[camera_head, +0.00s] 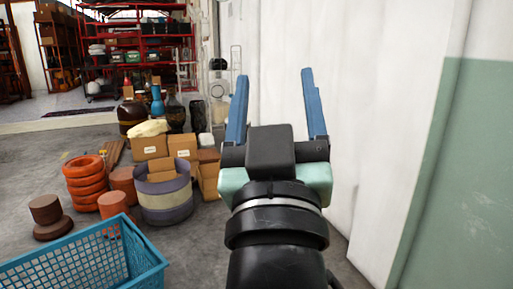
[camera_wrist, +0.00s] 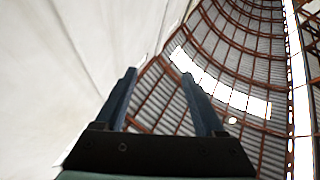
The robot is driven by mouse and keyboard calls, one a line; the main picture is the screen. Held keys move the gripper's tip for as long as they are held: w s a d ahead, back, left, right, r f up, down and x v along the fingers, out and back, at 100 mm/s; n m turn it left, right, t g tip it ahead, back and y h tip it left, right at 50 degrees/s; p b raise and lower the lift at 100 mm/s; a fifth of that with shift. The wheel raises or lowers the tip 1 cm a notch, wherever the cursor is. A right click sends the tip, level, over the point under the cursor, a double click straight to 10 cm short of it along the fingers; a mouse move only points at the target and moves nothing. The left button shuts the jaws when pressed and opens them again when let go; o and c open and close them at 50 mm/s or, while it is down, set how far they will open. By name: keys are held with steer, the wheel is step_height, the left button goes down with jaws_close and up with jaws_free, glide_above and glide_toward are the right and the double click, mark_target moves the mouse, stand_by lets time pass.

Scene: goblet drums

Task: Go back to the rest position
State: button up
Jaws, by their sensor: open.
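My gripper (camera_head: 277,98) points up and away in the head view, with its two blue fingers spread apart and nothing between them. It is raised in front of the pale wall. In the wrist view my gripper (camera_wrist: 158,88) also shows open and empty, with the wall on the left and the roof beyond. Brown and orange goblet-shaped drums (camera_head: 47,214) stand on the floor at the lower left, clear of the gripper.
A blue plastic crate (camera_head: 85,262) is at the lower left. A round grey and beige basket (camera_head: 165,198), cardboard boxes (camera_head: 150,147) and stacked orange rings (camera_head: 85,182) stand behind it. Red shelves (camera_head: 135,45) are at the back. A white wall (camera_head: 385,110) rises close on the right.

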steer(key=s+a+r+m+t+p, duration=0.1)
steer(key=s+a+r+t+p, duration=0.15)
steer(key=s+r, duration=0.65)
step_height(320, 180, up, 34)
steer(key=p, duration=3.3)
steer(key=shift+w+d+t+y, duration=0.25)
steer(key=shift+w+t+y, duration=0.05)
steer(key=shift+t+y, duration=0.1)
